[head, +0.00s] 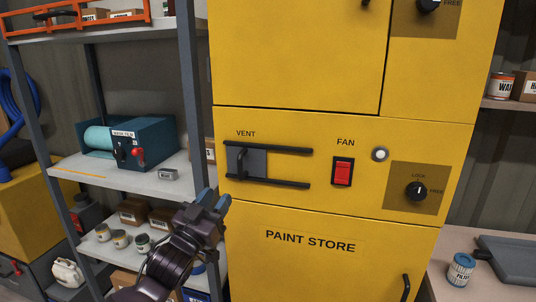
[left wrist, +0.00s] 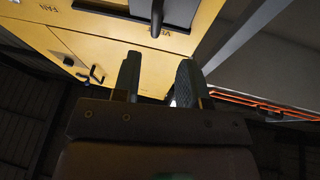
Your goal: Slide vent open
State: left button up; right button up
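The vent is a grey sliding plate (head: 254,164) with a dark upright handle (head: 241,163), at the left end of two black horizontal rails (head: 285,149) on the yellow PAINT STORE cabinet (head: 330,225). To the right of the plate, bare yellow panel shows between the rails. My left gripper (head: 214,198) is below and left of the handle, apart from it. In the left wrist view, a gap shows between the fingers of my left gripper (left wrist: 159,75), with nothing held. The handle (left wrist: 157,17) shows beyond the fingertips. My right gripper is in neither view.
A red FAN switch (head: 342,172), a round button (head: 380,154) and a LOCK/FREE knob (head: 416,191) sit right of the vent. A grey shelf rack (head: 190,60) stands close left, holding a teal machine (head: 150,135) and cans. A bench (head: 440,285) is at lower right.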

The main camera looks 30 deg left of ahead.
aim_at(240, 174)
pick_arm(q)
jog(key=shift+n, duration=0.4)
jog(key=x, duration=1)
jog(key=shift+w+d+r, duration=0.25)
jog(key=shift+d+r, duration=0.05)
jog(key=shift+r, duration=0.2)
jog(key=c, duration=0.5)
grip_shut()
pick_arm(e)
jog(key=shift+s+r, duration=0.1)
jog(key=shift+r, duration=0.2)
